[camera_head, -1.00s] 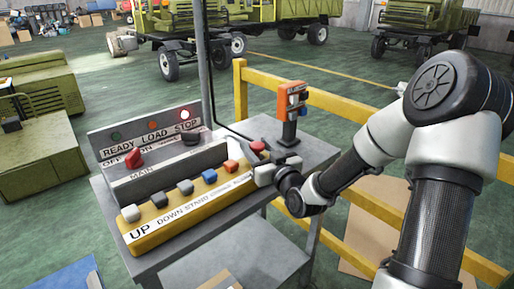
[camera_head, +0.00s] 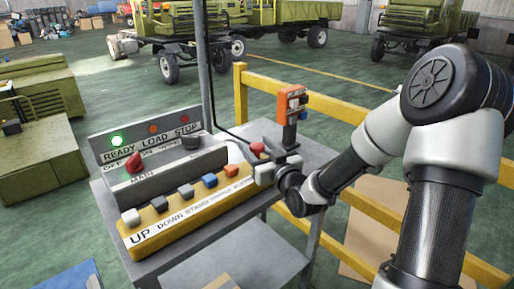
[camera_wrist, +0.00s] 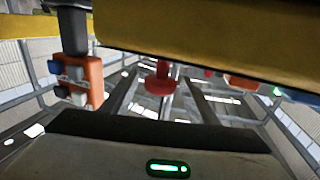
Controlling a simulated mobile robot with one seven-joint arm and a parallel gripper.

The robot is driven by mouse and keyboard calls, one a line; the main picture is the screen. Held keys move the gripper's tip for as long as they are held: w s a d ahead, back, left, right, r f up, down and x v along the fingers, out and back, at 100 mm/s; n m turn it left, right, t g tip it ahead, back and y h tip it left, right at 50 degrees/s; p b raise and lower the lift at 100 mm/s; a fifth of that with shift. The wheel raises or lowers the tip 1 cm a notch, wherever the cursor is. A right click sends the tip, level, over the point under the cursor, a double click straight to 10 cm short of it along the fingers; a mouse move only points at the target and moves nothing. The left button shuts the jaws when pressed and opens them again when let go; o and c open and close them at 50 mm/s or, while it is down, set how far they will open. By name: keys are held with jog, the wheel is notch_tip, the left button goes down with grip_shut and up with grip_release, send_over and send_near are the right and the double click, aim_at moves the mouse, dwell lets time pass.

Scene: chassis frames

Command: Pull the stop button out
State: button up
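The stop button (camera_head: 257,148) is a red mushroom button at the right end of the yellow panel (camera_head: 146,248). In the wrist view the picture is upside down, and the red button (camera_wrist: 160,80) hangs from the yellow panel (camera_wrist: 200,30) on a red stem. My gripper (camera_head: 262,160) is right beside the button, in front of the panel's right end. In the wrist view its two dark fingers (camera_wrist: 163,95) stand spread on either side of the button, with gaps visible. The gripper is open and holds nothing.
The grey console (camera_head: 165,172) has a lit green READY lamp (camera_head: 116,141), a red MAIN knob (camera_head: 134,162) and a dark knob (camera_head: 191,142). Several buttons line the yellow panel. An orange box (camera_head: 291,103) stands on a post close behind my gripper. A yellow railing (camera_head: 340,105) runs behind the cart.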

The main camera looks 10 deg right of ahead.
jog(key=p+v, duration=1.5)
jog(key=v, duration=0.2)
jog(key=shift+s, duration=0.2)
jog(key=shift+d, duration=0.1)
